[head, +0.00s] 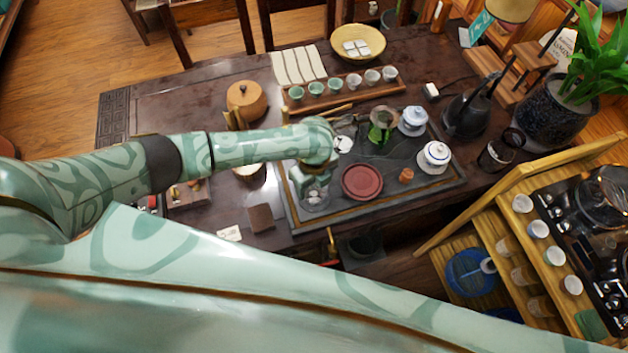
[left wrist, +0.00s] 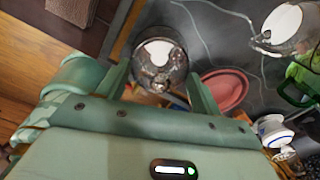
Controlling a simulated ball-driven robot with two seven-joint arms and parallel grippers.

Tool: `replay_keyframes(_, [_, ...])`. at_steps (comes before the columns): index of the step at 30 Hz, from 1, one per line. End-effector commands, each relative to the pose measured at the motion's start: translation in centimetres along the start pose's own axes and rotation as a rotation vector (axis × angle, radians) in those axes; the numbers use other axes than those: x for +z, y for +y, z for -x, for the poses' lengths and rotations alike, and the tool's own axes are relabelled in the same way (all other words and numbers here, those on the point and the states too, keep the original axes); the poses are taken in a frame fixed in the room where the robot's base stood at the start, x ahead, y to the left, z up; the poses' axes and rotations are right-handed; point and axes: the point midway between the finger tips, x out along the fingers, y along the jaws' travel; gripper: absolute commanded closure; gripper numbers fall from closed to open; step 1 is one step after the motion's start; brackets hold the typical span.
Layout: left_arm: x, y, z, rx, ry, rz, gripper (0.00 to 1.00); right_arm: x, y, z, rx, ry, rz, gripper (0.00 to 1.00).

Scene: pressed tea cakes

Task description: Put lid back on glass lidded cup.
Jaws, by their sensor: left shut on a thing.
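My left gripper (head: 313,180) points down over the left part of the dark tea tray. In the left wrist view its two fingers (left wrist: 158,88) stand either side of clear glass, and it is shut on what looks like the glass lid (left wrist: 160,82). The glass lidded cup (head: 315,201) is right beneath the gripper, and it shows between the fingers in the left wrist view (left wrist: 158,50) with something white inside. Clear glass overlaps clear glass, so I cannot tell whether lid and cup touch. My right gripper is in neither view.
A red round dish (head: 362,182) lies close right of the cup on the tea tray (head: 400,197). A glass vessel (head: 343,143), a green pitcher (head: 383,124) and white lidded cups (head: 434,156) stand behind. A brown block (head: 261,218) lies left of the tray.

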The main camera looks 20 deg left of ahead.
Motion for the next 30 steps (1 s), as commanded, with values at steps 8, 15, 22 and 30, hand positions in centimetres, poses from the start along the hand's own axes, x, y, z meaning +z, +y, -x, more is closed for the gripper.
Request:
replay_keyframes(8, [0.01, 0.02, -0.03, 0.001, 0.000, 0.000, 0.56, -0.02, 0.00, 0.14, 0.000, 0.000, 0.000, 0.18])
replay_keyframes(15, [0.01, 0.02, -0.03, 0.001, 0.000, 0.000, 0.12, -0.01, -0.01, 0.14, 0.000, 0.000, 0.000, 0.18])
replay_keyframes(22, [0.01, 0.04, -0.03, 0.001, 0.000, 0.000, 0.06, -0.02, -0.01, 0.14, 0.000, 0.000, 0.000, 0.18])
replay_keyframes(30, [0.02, 0.04, 0.03, 0.001, 0.000, 0.000, 0.00, -0.03, -0.02, 0.20, 0.000, 0.000, 0.000, 0.18])
